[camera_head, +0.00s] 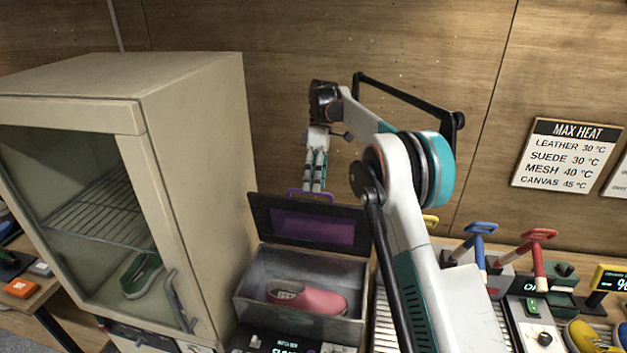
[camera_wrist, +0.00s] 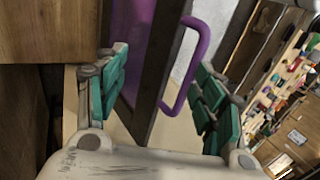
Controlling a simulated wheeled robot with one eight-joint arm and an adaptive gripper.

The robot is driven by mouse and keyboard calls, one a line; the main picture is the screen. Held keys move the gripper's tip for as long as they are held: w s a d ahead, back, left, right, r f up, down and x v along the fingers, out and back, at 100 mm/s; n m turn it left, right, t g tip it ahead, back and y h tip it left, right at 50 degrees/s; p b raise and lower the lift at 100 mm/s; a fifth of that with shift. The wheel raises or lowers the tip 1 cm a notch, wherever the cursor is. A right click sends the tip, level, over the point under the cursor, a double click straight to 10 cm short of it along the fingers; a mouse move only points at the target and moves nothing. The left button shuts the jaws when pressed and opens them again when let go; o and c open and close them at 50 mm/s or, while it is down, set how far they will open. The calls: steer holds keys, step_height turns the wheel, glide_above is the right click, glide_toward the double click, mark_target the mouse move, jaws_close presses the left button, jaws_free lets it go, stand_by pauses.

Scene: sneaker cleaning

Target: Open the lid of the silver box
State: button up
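The silver box (camera_head: 258,308) stands on the bench, right of the beige cabinet. Its dark-framed lid (camera_head: 270,222) with a purple panel is raised and stands roughly upright at the back, so the inside shows. A purple handle (camera_head: 297,192) is on the lid's top edge; it also shows in the wrist view (camera_wrist: 198,55). A pink shoe (camera_head: 318,299) lies in the box. My gripper (camera_head: 314,188) points down at the lid's top edge. In the wrist view my gripper (camera_wrist: 163,85) has its teal fingers spread apart, with lid frame and handle between them. It appears not clamped.
The beige cabinet (camera_head: 195,160) with a glass door and a green shoe (camera_head: 141,273) inside stands close on the left. Blue (camera_head: 475,240) and red (camera_head: 535,250) handled tools and a yellow-blue shoe (camera_head: 592,338) are on the right. A wooden wall is behind.

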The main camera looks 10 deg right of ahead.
steer(key=shift+d+f, duration=0.15)
steer(key=shift+d, duration=0.05)
steer(key=shift+c, duration=0.5)
steer(key=shift+c, duration=0.5)
